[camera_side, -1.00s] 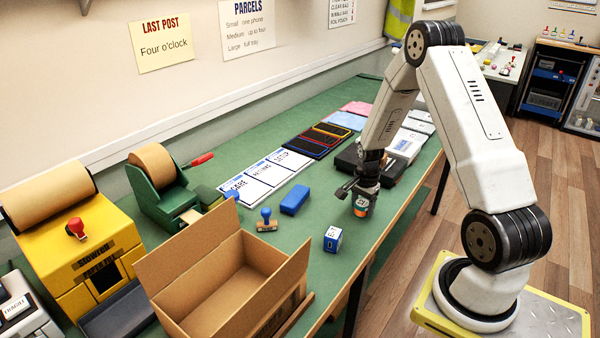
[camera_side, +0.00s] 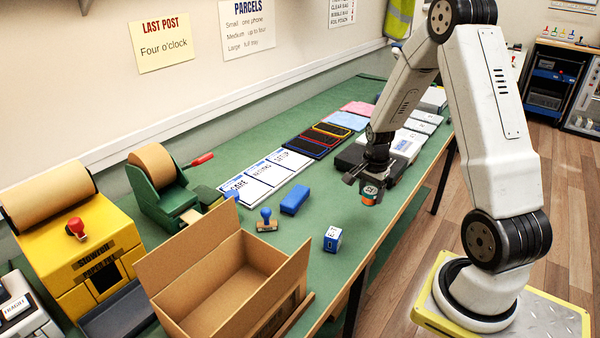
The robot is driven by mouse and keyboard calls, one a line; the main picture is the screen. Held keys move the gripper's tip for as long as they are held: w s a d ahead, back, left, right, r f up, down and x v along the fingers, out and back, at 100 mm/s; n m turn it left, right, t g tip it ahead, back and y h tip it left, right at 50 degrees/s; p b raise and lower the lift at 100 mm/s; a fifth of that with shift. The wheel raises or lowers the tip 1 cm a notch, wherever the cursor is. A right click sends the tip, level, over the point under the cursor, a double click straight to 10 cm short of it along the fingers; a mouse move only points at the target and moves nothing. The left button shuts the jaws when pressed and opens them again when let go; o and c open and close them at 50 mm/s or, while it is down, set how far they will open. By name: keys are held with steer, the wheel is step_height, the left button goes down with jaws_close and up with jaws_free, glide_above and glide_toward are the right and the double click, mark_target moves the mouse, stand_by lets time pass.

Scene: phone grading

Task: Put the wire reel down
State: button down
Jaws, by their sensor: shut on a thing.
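The wire reel (camera_side: 371,191) is a small, dark, round thing with an orange band and a pale label. It hangs under my gripper (camera_side: 369,176), which is shut on it. The reel is over the green bench (camera_side: 345,215), toward its front edge and in front of the black case. It looks to be held above the bench top, but the size of the gap is hard to tell. The far side of the reel and part of the jaws are hidden.
An open cardboard box (camera_side: 165,270), a small blue-and-white box (camera_side: 333,239), a blue block (camera_side: 295,199) and a blue-handled stamp (camera_side: 267,220) stand to the left. White cards (camera_side: 265,171) lie behind. Bare green bench lies around the small box.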

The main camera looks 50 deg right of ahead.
steer(key=s+a+r, duration=0.5)
steer(key=s+r, duration=0.1)
steer(key=s, duration=0.3)
steer(key=shift+s+a+r, duration=0.3)
steer(key=shift+a, duration=0.1)
steer(key=shift+w, duration=0.15)
stand_by(0.4)
steer(key=w+d, duration=0.8)
steer(key=w, duration=0.5)
steer(key=shift+w+r+m, duration=0.15)
steer(key=shift+w+m, duration=0.15)
steer(key=shift+w, duration=0.05)
steer(key=shift+w+d, duration=0.1)
steer(key=w+d+f, duration=0.2)
steer(key=w, duration=0.1)
steer(key=w+d+f, duration=0.2)
steer(key=w+f, duration=0.1)
steer(key=w, duration=0.1)
steer(key=w+d+f, duration=0.2)
steer(key=w+f, duration=0.1)
steer(key=shift+w+d+f, duration=0.1)
steer(key=shift+w, duration=0.1)
steer(key=shift+w+d+f, duration=0.25)
steer(key=shift+w+f, duration=0.2)
steer(key=shift+f, duration=0.15)
